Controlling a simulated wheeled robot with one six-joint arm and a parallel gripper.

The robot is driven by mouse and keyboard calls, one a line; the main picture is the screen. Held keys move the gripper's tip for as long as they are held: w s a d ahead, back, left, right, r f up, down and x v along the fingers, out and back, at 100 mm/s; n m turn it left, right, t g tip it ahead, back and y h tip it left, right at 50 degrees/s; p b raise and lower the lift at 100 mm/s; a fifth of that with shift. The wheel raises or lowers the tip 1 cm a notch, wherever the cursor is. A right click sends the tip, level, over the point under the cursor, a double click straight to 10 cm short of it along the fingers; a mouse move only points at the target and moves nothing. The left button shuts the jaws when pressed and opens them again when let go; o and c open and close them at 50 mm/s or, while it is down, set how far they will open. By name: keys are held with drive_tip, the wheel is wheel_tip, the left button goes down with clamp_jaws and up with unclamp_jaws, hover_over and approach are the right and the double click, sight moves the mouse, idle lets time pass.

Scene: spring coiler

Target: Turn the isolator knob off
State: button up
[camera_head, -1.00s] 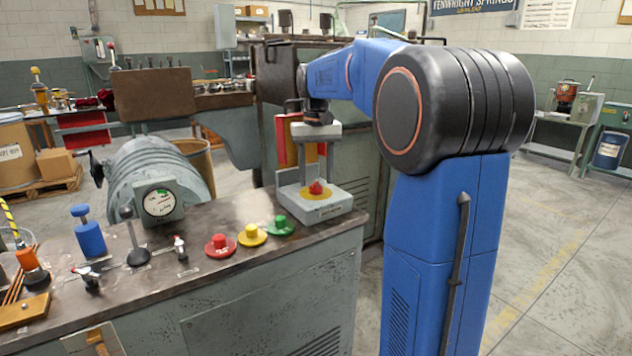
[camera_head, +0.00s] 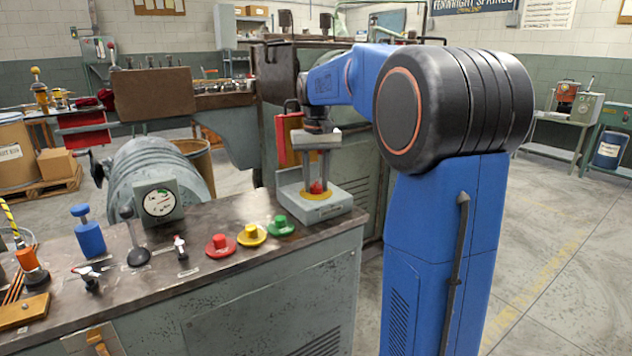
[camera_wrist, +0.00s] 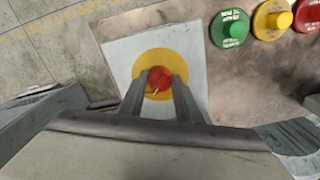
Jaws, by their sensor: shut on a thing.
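The isolator knob is a red knob (camera_head: 317,188) on a yellow disc (camera_head: 309,196), set on a light grey box at the right end of the bench top. My gripper (camera_head: 316,181) points straight down over it, with its two fingers on either side of the knob. In the wrist view the red knob (camera_wrist: 159,82) sits between the two grey fingertips, which are shut on it. The yellow disc (camera_wrist: 163,56) shows around it. The fingers partly hide the knob's sides, and I cannot read any mark of its position.
Green (camera_head: 281,226), yellow (camera_head: 251,235) and red (camera_head: 220,246) buttons stand left of the box. Small toggles, a black-knobbed lever (camera_head: 134,243) and a dial gauge (camera_head: 160,203) are farther left. A red upright part (camera_head: 281,141) stands close behind my gripper.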

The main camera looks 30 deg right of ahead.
drive_tip(key=shift+n, duration=0.4)
drive_tip(key=n, duration=1.3)
drive_tip(key=shift+n, duration=1.9)
drive_tip(key=o, duration=1.1)
drive_tip(key=shift+c, duration=0.2)
